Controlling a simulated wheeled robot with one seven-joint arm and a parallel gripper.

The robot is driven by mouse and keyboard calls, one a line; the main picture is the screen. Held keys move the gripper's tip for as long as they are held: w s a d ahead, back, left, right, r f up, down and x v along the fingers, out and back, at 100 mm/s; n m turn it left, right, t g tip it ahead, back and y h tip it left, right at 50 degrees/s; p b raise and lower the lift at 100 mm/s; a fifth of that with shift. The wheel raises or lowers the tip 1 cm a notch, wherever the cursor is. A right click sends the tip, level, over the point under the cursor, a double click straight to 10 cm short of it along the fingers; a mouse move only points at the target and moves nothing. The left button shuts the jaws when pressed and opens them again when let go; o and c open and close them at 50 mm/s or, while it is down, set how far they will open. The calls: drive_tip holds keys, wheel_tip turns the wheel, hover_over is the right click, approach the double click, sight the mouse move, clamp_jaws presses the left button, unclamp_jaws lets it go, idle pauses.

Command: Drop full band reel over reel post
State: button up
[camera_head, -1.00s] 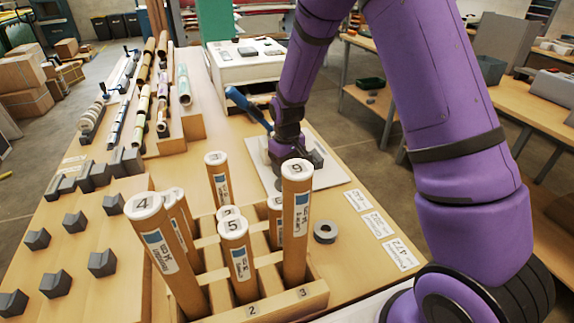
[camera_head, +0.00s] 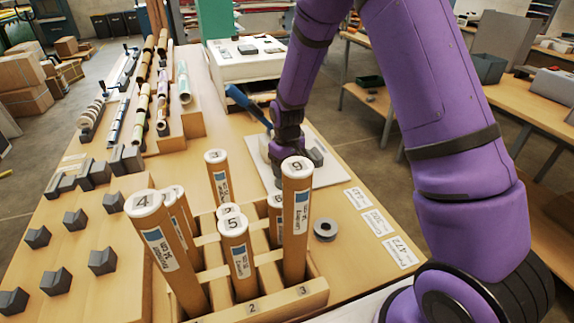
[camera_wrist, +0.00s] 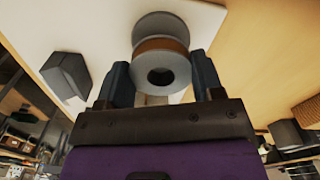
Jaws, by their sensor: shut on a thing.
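The full band reel (camera_wrist: 160,50) has grey flanges and a brown band wound between them. In the wrist view it sits between the two fingers of my gripper (camera_wrist: 162,82), which is shut on it, with one round flange and its dark centre hole facing the camera. In the head view my gripper is over the white board, largely hidden behind the tube marked 9, and I cannot make out the reel there. I cannot pick out the reel post in either view.
The white board (camera_head: 331,166) lies under my gripper. A blue-handled tool (camera_head: 245,106) stands beside it. A rack (camera_head: 287,302) of upright labelled tubes is in front. A grey ring (camera_head: 325,229) lies on the bench to the right. Dark blocks (camera_head: 103,261) stand at left.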

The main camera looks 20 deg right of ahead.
drive_tip(key=shift+f, duration=0.8)
drive_tip(key=o, duration=1)
wheel_tip(320, 180, up, 11)
drive_tip(key=shift+f, duration=0.1)
